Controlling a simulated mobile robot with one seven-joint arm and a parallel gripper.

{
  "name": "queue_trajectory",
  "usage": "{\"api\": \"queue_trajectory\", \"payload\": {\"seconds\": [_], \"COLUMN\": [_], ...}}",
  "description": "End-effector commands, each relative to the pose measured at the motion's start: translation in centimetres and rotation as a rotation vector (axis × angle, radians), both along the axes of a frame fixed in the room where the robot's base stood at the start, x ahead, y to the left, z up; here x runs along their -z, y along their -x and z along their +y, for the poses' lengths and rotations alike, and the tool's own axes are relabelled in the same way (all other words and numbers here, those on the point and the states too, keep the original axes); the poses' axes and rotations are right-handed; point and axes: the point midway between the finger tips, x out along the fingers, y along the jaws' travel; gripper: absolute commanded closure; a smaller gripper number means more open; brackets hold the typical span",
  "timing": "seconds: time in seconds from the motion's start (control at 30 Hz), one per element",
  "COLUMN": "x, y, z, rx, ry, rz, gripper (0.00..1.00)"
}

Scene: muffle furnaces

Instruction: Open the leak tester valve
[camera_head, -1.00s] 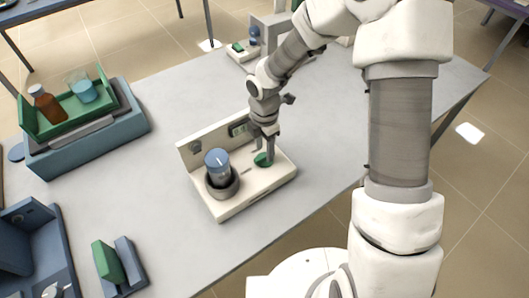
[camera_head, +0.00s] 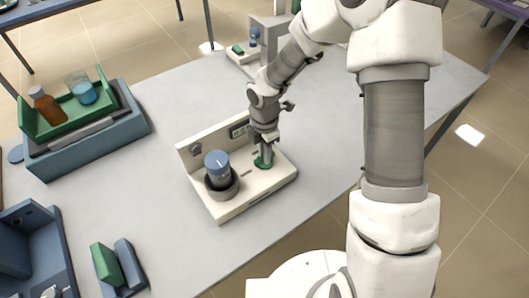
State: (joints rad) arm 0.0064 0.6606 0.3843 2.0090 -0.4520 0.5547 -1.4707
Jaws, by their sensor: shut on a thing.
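The leak tester (camera_head: 238,205) is a cream base with an upright back panel on the grey table. A blue-capped container (camera_head: 217,165) stands in its dark round holder (camera_head: 222,186) at the left. A green valve handle (camera_head: 262,163) sits on the right part of the base. My gripper (camera_head: 264,155) points down at this handle and is shut on it. The fingers hide part of the handle, and the exact grip is small in the picture.
A green tray (camera_head: 62,122) with a brown bottle (camera_head: 46,104) and a blue-filled beaker (camera_head: 82,88) rests on a blue-grey box at the left. A green block (camera_head: 106,263) stands at the front left. The table behind the tester is mostly clear.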

Motion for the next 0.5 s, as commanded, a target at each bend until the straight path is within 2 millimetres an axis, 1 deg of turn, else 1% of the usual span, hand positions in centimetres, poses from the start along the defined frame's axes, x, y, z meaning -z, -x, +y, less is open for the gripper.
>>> {"api": "queue_trajectory", "payload": {"seconds": [0.27, 0.5], "x": [-0.01, 0.01], "y": [-0.02, -0.03], "z": [0.01, 0.06], "rx": [0.038, 0.175], "ry": [0.0, 0.0], "rz": [-0.001, -0.002], "gripper": [1.0, 1.0]}}
